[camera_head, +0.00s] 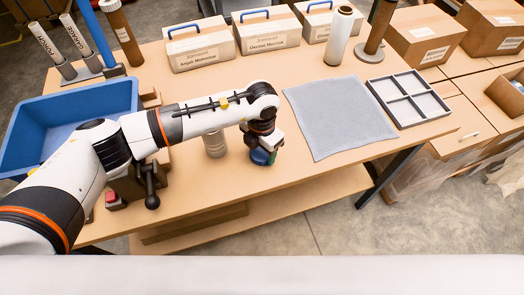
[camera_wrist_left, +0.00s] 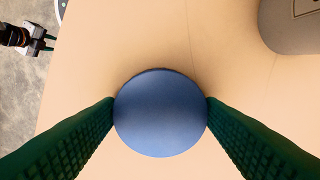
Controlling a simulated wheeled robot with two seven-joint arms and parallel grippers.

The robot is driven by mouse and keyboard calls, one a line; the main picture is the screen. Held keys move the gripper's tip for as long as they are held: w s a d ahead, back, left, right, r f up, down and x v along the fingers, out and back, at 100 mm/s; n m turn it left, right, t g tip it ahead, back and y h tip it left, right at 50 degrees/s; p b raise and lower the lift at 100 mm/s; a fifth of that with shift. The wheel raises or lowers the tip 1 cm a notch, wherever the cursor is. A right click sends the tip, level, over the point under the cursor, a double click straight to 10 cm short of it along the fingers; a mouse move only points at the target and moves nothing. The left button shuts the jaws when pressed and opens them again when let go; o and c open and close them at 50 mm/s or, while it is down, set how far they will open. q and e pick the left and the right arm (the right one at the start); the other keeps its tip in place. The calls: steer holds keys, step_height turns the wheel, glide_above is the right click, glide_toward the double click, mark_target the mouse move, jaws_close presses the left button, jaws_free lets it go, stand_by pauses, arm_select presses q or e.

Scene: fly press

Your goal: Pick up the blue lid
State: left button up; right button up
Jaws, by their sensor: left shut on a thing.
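The blue lid (camera_wrist_left: 160,113) is a round, smooth disc. In the left wrist view it sits between the two green ridged fingers of my left gripper (camera_wrist_left: 160,118), which touch it on both sides. In the head view my left gripper (camera_head: 266,156) points down over the front middle of the table, and the lid (camera_head: 260,157) shows partly at its fingertips. I cannot tell whether the lid touches the table. My right gripper (camera_wrist_left: 47,42) shows small at the top left of the left wrist view, with its fingers apart and nothing visible between them.
A grey cylinder (camera_head: 215,145) stands left of my left gripper. A blue bin (camera_head: 68,120) is at the left. A grey cloth (camera_head: 338,115) and a divided tray (camera_head: 408,98) lie to the right. Labelled boxes (camera_head: 200,46) line the back. Table between the cylinder and boxes is fairly clear.

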stand_by(0.3)
arm_select(q)
step_height(320, 180, up, 9)
steer(key=b, duration=0.3)
step_height(320, 180, up, 5)
steer(key=p, duration=0.2)
glide_above(261, 151)
steer(key=shift+s+d+r+p, duration=0.15)
steer(key=shift+r+p, duration=0.4)
steer(key=shift+r, duration=1)
